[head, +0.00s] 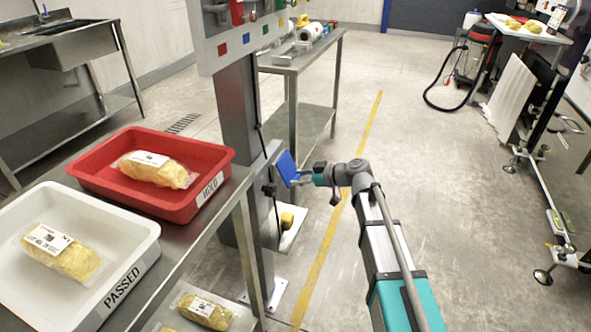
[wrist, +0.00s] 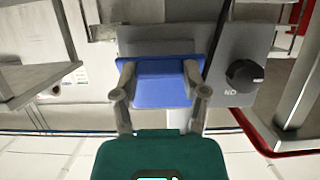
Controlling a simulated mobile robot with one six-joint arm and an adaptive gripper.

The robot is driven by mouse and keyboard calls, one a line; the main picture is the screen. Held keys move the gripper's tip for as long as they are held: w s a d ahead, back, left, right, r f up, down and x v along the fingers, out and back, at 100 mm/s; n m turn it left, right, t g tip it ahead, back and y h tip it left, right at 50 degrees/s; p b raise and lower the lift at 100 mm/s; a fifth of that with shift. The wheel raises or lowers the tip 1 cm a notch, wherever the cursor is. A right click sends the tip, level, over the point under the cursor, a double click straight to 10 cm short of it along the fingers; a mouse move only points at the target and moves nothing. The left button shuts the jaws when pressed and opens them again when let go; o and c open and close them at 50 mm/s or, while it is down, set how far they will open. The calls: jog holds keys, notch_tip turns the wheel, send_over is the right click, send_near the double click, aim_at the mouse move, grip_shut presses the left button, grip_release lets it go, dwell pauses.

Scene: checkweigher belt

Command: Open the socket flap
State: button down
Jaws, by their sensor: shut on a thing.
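The blue socket flap (head: 287,167) is on a grey box on the metal post, and in the head view it stands at an angle from the box face. My gripper (head: 299,180) reaches it from the right and is shut on the flap. In the wrist view the flap (wrist: 163,90) lies between the two fingers of my gripper (wrist: 160,74), one at each side edge. The socket behind the flap is hidden.
A black knob (wrist: 244,75) sits beside the flap on the grey panel (wrist: 250,42). A red tray (head: 115,190) and a white tray (head: 135,240), each with a packed item, stand on the table at left.

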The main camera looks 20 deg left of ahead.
jog(key=shift+d+r+h+p, duration=0.45)
jog(key=shift+r+h+p, duration=0.3)
jog(key=shift+p, duration=0.9)
jog(key=shift+d+r+h+p, duration=0.5)
jog(key=shift+h+p, duration=0.45)
jog(key=shift+p, duration=0.65)
notch_tip(320, 180, up, 10)
jog(key=h+p, duration=1.1)
jog(key=p, duration=0.6)
send_over(293, 177)
jog(key=d, duration=0.2)
jog(key=shift+d, duration=0.15)
jog(key=shift+c, duration=0.7)
grip_release()
